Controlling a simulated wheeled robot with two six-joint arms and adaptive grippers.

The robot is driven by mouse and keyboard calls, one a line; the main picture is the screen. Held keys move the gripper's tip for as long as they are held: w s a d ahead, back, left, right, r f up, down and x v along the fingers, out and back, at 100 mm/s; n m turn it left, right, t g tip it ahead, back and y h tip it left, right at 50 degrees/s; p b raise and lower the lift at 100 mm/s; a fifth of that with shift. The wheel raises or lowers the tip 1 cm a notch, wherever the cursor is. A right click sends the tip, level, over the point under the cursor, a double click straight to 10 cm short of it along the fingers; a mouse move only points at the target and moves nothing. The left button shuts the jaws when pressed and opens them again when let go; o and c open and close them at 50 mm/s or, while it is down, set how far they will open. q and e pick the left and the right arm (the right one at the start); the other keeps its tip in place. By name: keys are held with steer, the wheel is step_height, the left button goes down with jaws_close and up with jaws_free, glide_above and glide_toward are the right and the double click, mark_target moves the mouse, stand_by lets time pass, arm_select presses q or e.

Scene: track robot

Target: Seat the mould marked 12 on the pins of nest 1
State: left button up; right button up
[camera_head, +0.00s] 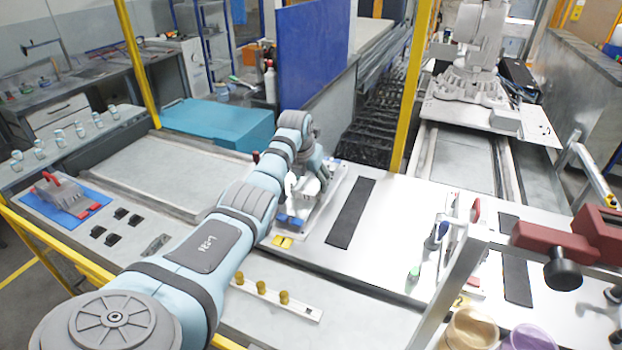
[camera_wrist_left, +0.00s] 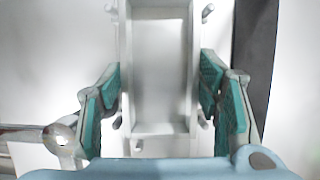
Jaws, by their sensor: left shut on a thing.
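My left gripper (camera_head: 308,190) is over a pale nest plate (camera_head: 330,213) near the middle of the bench; my arm hides part of it. In the left wrist view its teal pads (camera_wrist_left: 160,82) press on both sides of a grey-white, tray-like mould (camera_wrist_left: 160,50). Short grey pegs (camera_wrist_left: 203,118) show around the mould's sides. I cannot tell whether the mould is on the pins or above them. No number 12 or nest number is readable. My right gripper is not in view.
A grey piece with a red handle (camera_head: 62,192) lies on a blue mat (camera_head: 92,212) at left. A dark strip (camera_head: 350,212) lies right of the nest plate. A rail with brass knobs (camera_head: 283,299) is in front. A dark red fixture (camera_head: 590,240) stands at right.

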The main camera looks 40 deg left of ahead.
arm_select(q)
steer(key=shift+f+b, duration=0.35)
steer(key=shift+f, duration=0.2)
steer(key=o, duration=1.6)
steer(key=shift+o, duration=0.7)
steer(key=shift+s, duration=0.1)
steer(key=v, duration=1.2)
steer(key=shift+r, duration=0.1)
